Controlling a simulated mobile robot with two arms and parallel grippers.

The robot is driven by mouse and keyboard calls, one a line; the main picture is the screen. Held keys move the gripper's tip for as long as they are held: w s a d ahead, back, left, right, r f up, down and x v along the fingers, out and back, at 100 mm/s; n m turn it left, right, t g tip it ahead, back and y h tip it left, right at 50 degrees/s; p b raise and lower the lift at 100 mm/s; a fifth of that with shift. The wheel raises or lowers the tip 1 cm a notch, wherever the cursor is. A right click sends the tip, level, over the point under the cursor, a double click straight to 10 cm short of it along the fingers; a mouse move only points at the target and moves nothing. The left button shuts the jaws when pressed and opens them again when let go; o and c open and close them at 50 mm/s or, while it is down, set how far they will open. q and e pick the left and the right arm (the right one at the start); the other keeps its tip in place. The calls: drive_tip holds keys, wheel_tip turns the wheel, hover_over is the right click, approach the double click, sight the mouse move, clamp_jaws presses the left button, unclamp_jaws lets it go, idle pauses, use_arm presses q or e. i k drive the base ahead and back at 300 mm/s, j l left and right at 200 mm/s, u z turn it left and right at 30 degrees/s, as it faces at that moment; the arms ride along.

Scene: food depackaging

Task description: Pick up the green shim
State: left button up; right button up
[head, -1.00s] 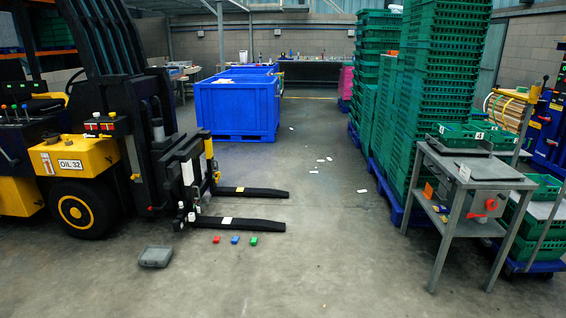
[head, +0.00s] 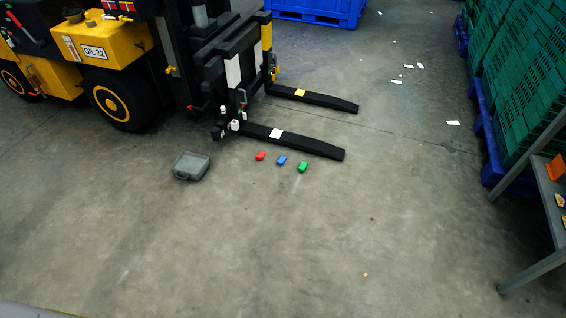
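The green shim (head: 303,166) lies on the concrete floor in the head view, just in front of the forklift's near fork (head: 300,142). It is the rightmost of a row of three small blocks. A blue one (head: 281,160) is in the middle and a red one (head: 261,156) is at the left. All three are apart from each other. Neither of my grippers shows in the head view.
A grey case (head: 191,166) lies left of the blocks. The yellow and black forklift (head: 115,60) stands behind. A metal table (head: 545,190) and green crates (head: 515,75) on blue pallets are at the right. The near floor is mostly clear.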

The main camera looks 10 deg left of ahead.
sight(302, 167)
drive_tip(key=i+j+z, duration=0.35)
drive_tip(key=i+j, duration=0.4)
drive_tip(key=i, duration=0.15)
drive_tip(key=i+j+z, duration=0.35)
drive_tip(key=i+j, duration=0.4)
drive_tip(key=j, duration=0.2)
